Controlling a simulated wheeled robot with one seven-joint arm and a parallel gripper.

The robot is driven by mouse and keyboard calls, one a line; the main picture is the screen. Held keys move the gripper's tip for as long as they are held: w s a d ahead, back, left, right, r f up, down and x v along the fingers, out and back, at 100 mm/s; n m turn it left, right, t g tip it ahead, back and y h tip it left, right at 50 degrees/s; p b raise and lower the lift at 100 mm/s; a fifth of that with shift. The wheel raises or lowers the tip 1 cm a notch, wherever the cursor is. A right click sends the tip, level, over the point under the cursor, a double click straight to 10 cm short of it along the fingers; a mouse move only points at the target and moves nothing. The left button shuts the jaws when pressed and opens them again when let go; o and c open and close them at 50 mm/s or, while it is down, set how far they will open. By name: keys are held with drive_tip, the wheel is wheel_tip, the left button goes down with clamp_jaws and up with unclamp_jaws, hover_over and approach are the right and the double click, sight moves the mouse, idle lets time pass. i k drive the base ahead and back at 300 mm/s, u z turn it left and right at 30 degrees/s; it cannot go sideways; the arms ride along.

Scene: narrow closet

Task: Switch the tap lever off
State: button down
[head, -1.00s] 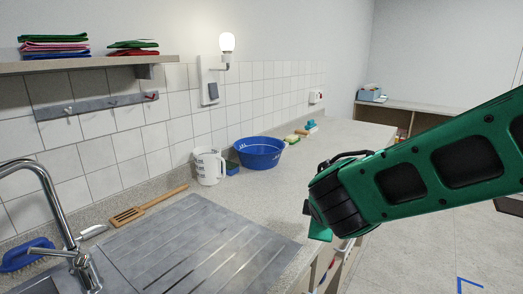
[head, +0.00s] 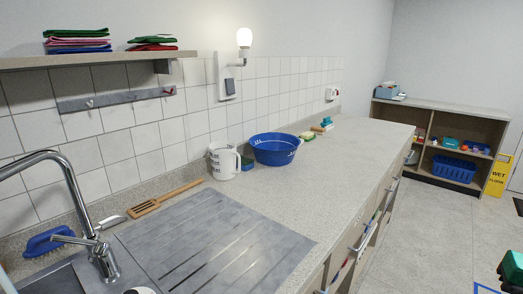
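The chrome tap (head: 72,185) stands at the far left of the head view, its tall curved spout arching over the sink (head: 62,277). I cannot tell whether water runs, as the spout's end is outside the picture. My gripper is out of view, far from the tap in this picture.
The ribbed drainboard (head: 215,250) is clear. A wooden spatula (head: 165,198), blue brush (head: 45,240), white jug (head: 222,161) and blue basin (head: 275,149) stand along the tiled wall. A yellow wet-floor sign (head: 499,175) stands by the far shelf.

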sight(99, 246)
drive_tip(key=u, duration=0.95)
drive_tip(key=k, duration=0.85)
drive_tip(key=z, duration=0.25)
drive_tip(key=i, duration=1)
drive_tip(key=u, duration=0.05)
